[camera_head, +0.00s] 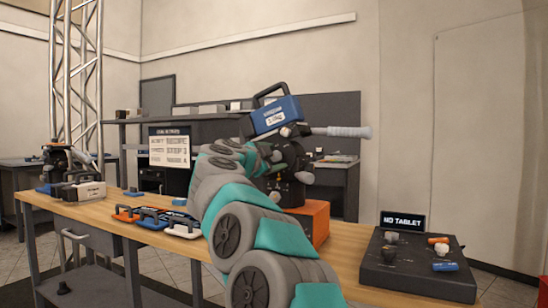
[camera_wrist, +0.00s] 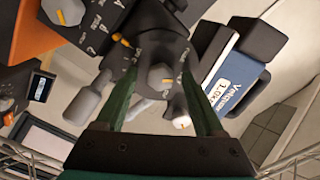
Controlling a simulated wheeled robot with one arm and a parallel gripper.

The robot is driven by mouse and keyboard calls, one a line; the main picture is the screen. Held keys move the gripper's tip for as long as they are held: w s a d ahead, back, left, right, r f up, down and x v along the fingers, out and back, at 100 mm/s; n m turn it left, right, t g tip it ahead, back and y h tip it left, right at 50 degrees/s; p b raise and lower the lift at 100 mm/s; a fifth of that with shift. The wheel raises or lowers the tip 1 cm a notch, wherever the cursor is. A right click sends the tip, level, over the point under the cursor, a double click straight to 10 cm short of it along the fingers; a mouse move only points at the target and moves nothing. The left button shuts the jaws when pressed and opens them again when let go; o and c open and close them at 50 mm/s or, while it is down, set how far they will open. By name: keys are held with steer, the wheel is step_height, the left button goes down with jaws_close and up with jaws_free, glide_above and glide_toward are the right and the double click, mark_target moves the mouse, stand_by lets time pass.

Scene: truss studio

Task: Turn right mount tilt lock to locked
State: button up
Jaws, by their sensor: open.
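The right mount (camera_head: 292,160) stands on an orange block (camera_head: 318,224), partly behind my arm in the head view. A blue block (camera_wrist: 238,80) labelled 1.0kg sits on the mount, beside my right finger.
A pale handle (camera_head: 345,131) sticks out right from the mount. A second knob (camera_wrist: 62,11) and a grey lever (camera_wrist: 83,107) are near my left finger. Coloured-handled items (camera_head: 155,218) lie left on the wooden table. A knob panel (camera_head: 418,264) lies at right.

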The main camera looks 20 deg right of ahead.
jaws_close()
stand_by(0.5)
steer(key=m, duration=0.4)
steer(key=shift+m, duration=0.3)
steer(key=m, duration=0.4)
steer(key=shift+s+f+m+b, duration=0.1)
steer(key=shift+f+m+b, duration=0.05)
steer(key=shift+m+b, duration=0.15)
steer(key=m+b, duration=0.1)
steer(key=m, duration=0.4)
steer(key=shift+f, duration=0.15)
steer(key=shift+m+b, duration=0.65)
steer(key=shift+m, duration=1.25)
